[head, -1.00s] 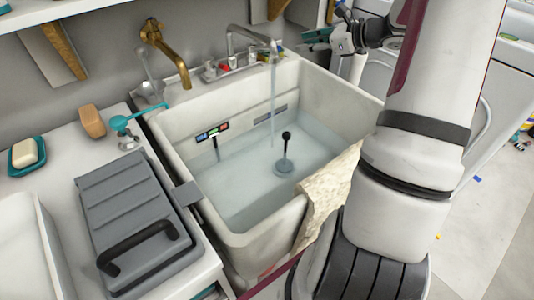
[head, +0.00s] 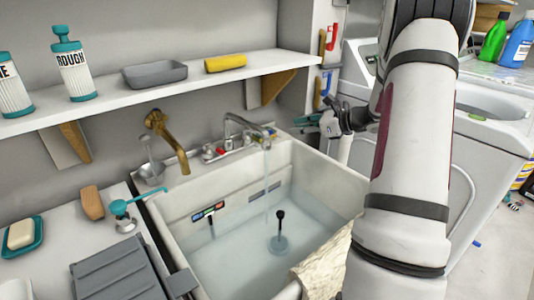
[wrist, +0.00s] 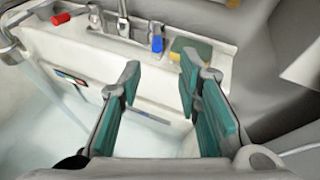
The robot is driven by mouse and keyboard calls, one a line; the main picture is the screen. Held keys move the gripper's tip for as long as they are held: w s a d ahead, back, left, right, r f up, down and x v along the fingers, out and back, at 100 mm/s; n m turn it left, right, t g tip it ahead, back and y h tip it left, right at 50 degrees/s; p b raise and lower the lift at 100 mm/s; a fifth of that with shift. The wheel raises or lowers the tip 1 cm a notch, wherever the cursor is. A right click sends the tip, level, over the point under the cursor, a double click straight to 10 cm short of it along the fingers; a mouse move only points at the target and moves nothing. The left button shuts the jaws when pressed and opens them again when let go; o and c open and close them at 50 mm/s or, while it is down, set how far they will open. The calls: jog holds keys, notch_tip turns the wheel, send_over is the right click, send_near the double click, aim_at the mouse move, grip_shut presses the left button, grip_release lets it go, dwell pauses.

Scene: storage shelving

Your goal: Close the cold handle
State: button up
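The blue-marked cold handle (wrist: 157,43) stands on the sink's back ledge in the wrist view, ahead of the gap between my fingertips. The red-marked handle (wrist: 61,18) is farther left. In the head view, the chrome faucet (head: 238,122) pours a stream of water (head: 267,175) into the sink. My gripper (wrist: 159,72) is open and empty, its teal finger pads apart and not touching the handle. In the head view my gripper (head: 318,122) is right of the faucet, above the sink's back right corner. The blue mark is not clear there.
The white sink (head: 178,222) holds water and a black-knobbed plunger-like stopper (head: 280,230). A green-and-yellow sponge (wrist: 187,50) lies right of the cold handle. A brass faucet (head: 168,140) is at left. A shelf (head: 150,98) runs above, and a washing machine (head: 490,125) stands at right.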

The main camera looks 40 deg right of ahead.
jog(key=m+p, duration=0.1)
jog(key=p, duration=0.2)
jog(key=s+m+y+p, duration=0.1)
jog(key=p, duration=0.3)
jog(key=shift+s+d+r, duration=0.1)
jog(key=shift+d+r, duration=0.15)
jog(key=shift+d, duration=0.1)
jog(key=b+x, duration=0.1)
jog(key=x, duration=1.2)
jog(key=shift+w+f, duration=0.3)
jog(key=shift+f, duration=0.05)
jog(key=shift+c, duration=0.5)
grip_shut()
